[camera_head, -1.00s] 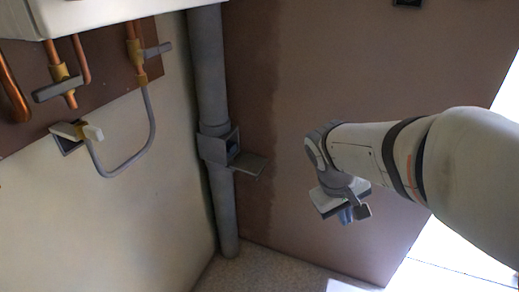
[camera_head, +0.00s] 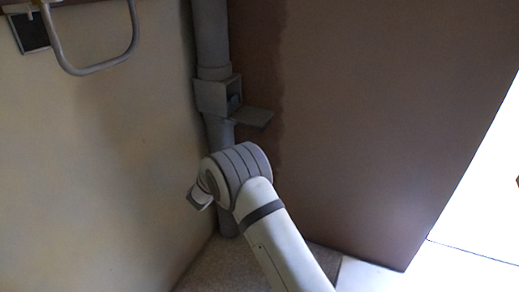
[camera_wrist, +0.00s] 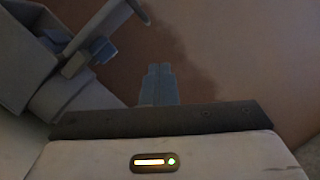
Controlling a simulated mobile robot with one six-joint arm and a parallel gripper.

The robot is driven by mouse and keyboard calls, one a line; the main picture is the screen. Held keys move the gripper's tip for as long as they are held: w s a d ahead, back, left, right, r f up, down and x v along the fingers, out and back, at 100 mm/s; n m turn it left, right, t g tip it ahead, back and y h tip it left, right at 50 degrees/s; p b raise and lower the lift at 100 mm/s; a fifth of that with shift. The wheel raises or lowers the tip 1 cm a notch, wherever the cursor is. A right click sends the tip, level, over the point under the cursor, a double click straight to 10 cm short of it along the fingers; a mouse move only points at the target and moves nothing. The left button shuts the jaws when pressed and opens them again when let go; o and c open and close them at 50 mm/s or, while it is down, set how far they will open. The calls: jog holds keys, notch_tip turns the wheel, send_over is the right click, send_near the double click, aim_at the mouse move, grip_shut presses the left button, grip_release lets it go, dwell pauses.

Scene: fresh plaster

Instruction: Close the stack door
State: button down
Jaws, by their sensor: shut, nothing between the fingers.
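The grey stack pipe (camera_head: 211,45) runs down the corner and carries a square box (camera_head: 211,97). The stack door (camera_head: 252,117) stands open, a flat grey flap sticking out to the right from the box. In the wrist view the box (camera_wrist: 22,40) is at the upper left, with the door (camera_wrist: 97,32) seen nearly edge-on and small blue-grey parts beside it. My gripper (camera_wrist: 158,82) shows there as two blue-grey fingers, shut together and empty, right of the door and apart from it.
A bent grey hose (camera_head: 95,68) hangs on the pale wall (camera_head: 100,170) at the left, near a dark framed wall plate (camera_head: 30,32). The brown wall (camera_head: 370,120) right of the pipe is bare. Speckled floor (camera_head: 222,262) lies below, with a bright opening at the right.

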aim_at(253, 120)
jog(key=w+d+r+n+t+y+b, duration=0.1)
jog(key=w+d+r+b, duration=0.2)
jog(key=w, duration=0.4)
jog(key=shift+w+d+r+b, duration=0.25)
jog(key=shift+w+d+b, duration=0.15)
jog(key=shift+d+b, duration=0.5)
jog(key=shift+d, duration=0.1)
